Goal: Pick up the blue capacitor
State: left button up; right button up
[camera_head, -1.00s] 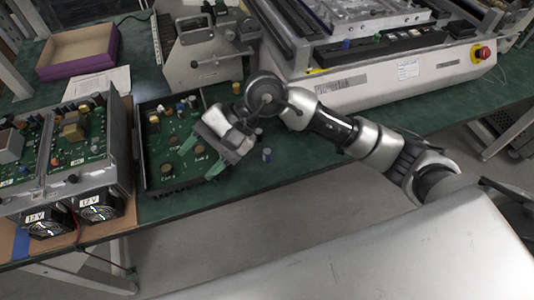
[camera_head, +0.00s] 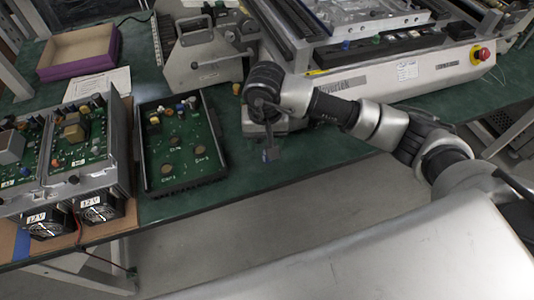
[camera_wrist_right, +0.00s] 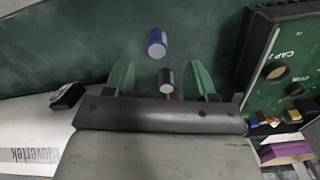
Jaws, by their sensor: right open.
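The blue capacitor (camera_wrist_right: 157,43) is a short blue cylinder with a pale end, on the green table; in the head view only a bit of blue (camera_head: 266,157) shows by my gripper. My right gripper (camera_wrist_right: 163,76) is open, its green fingers pointing toward the capacitor, which sits just beyond the fingertips and roughly midway across the gap. A dark, grey-topped cylinder (camera_wrist_right: 167,80) shows between the fingers. In the head view my right gripper (camera_head: 271,149) is over the table, right of the circuit board tray (camera_head: 147,187). My left gripper is not in view.
The black-edged circuit board tray also shows in the wrist view (camera_wrist_right: 243,58). A power unit with fans (camera_head: 125,160) stands at the left. A grey machine (camera_head: 205,65) and a large white machine (camera_head: 350,84) are behind. A purple box (camera_head: 70,68) lies at the back left.

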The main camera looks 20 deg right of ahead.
jog(key=f, duration=0.4)
jog(key=shift+s+d+f, duration=0.15)
jog(key=shift+s+f, duration=0.05)
jog(key=shift+s, duration=0.1)
jog(key=shift+c, duration=0.3)
jog(key=c, duration=0.9)
